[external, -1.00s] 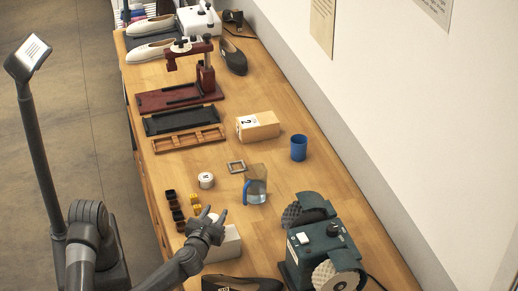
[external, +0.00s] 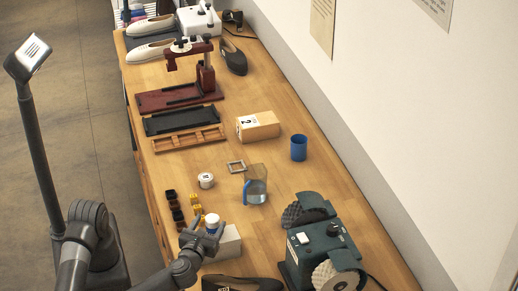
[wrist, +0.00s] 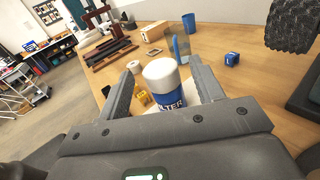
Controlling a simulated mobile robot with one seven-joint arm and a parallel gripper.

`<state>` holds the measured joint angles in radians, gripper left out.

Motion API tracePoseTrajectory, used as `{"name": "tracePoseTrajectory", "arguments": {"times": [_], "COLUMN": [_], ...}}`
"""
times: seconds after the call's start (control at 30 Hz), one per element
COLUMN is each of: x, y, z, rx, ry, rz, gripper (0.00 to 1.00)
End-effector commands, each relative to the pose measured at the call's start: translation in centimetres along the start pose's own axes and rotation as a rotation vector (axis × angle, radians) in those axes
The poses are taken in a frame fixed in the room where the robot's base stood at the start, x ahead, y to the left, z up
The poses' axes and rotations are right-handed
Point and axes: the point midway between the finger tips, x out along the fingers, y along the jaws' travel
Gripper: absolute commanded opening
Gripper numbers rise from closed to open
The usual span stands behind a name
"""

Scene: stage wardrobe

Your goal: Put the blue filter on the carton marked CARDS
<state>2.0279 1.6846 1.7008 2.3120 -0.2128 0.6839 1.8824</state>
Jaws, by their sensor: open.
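The blue filter (wrist: 165,87), a small bottle with a white cap and a blue label reading in part "LTER", is upright between my open fingers in the wrist view. Its white top (external: 212,219) shows just beyond my gripper (external: 205,232) in the external view. My gripper (wrist: 166,70) has a finger on each side of it; I cannot tell whether they touch it. Its base is hidden. A tan carton (external: 264,127) with a white label lies farther back. I cannot read CARDS on either.
Small yellow and dark items lie left of my gripper. A green grinding machine (external: 315,248) stands to the right.

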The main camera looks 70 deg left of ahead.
Motion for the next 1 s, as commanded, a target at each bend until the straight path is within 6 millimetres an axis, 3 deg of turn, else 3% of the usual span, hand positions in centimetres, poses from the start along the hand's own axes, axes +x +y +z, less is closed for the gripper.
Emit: {"name": "tracePoseTrajectory", "arguments": {"times": [0.2, 0.4, 1.0], "x": [-4.5, -6.7, -7.1], "y": [0.0, 0.0, 0.0], "z": [0.0, 0.0, 0.0], "rx": [0.0, 0.001, -0.001], "ry": [0.0, 0.0, -0.001], "rz": [-0.005, -0.001, 0.0], "gripper": [0.61, 0.61, 0.61]}}
